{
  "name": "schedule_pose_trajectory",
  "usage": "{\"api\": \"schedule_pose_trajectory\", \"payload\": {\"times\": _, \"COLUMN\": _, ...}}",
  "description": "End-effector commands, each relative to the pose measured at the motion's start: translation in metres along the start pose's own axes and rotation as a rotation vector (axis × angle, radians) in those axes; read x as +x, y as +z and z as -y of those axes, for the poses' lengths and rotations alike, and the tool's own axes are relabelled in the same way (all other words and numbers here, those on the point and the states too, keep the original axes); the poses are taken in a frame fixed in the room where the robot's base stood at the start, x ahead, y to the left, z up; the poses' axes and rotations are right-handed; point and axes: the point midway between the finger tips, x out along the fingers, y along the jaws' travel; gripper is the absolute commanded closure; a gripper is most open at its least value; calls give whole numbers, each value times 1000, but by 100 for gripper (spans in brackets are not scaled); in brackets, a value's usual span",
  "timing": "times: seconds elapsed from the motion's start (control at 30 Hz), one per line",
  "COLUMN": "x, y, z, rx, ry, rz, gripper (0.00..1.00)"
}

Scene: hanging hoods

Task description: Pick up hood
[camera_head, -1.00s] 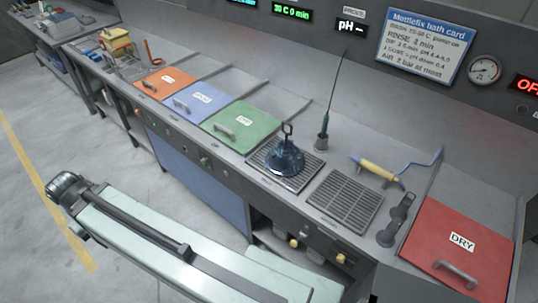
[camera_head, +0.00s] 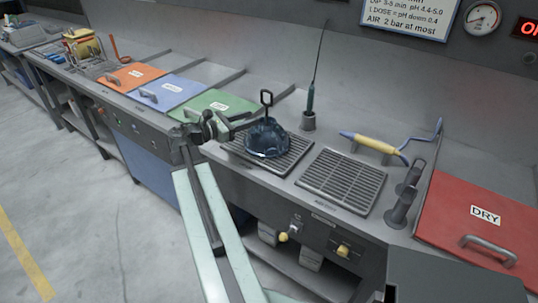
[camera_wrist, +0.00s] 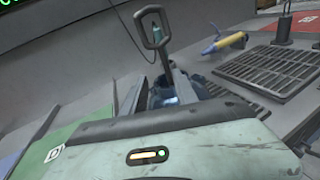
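The hood (camera_head: 267,138) is a glossy dark blue dome with an upright stem and a loop handle on top. It stands upright on the left grate in the head view. In the wrist view its handle (camera_wrist: 150,28) rises ahead of my fingers, and its dome is partly hidden behind them. My gripper (camera_head: 234,122) is just left of the hood, at about dome height, pointing toward it. In the wrist view the fingers of my gripper (camera_wrist: 158,84) are apart, with nothing held between them. I cannot tell whether a finger touches the dome.
A green lid (camera_head: 212,104) lies left of the hood. A probe in a holder (camera_head: 308,120) stands behind it to the right. An empty grate (camera_head: 342,180), a yellow-handled spray tool (camera_head: 376,145), dark upright holders (camera_head: 403,197) and the red DRY lid (camera_head: 480,222) are to the right.

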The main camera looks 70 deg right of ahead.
Motion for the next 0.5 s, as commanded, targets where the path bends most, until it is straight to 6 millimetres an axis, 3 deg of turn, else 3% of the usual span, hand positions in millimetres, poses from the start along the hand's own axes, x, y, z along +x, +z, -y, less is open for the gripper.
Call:
{"api": "schedule_pose_trajectory", "payload": {"times": 0.03, "x": 14, "y": -2, "z": 5, "rx": -43, "ry": -16, "rz": 38, "gripper": 65}}
{"api": "schedule_pose_trajectory", "payload": {"times": 0.1, "x": 23, "y": 7, "z": 9, "rx": -83, "ry": -28, "rz": 71, "gripper": 65}}
{"api": "schedule_pose_trajectory", "payload": {"times": 0.27, "x": 28, "y": 13, "z": 9, "rx": -96, "ry": -30, "rz": 81, "gripper": 65}}
{"api": "schedule_pose_trajectory", "payload": {"times": 0.5, "x": 50, "y": 14, "z": 10, "rx": -93, "ry": -29, "rz": 79, "gripper": 65}}
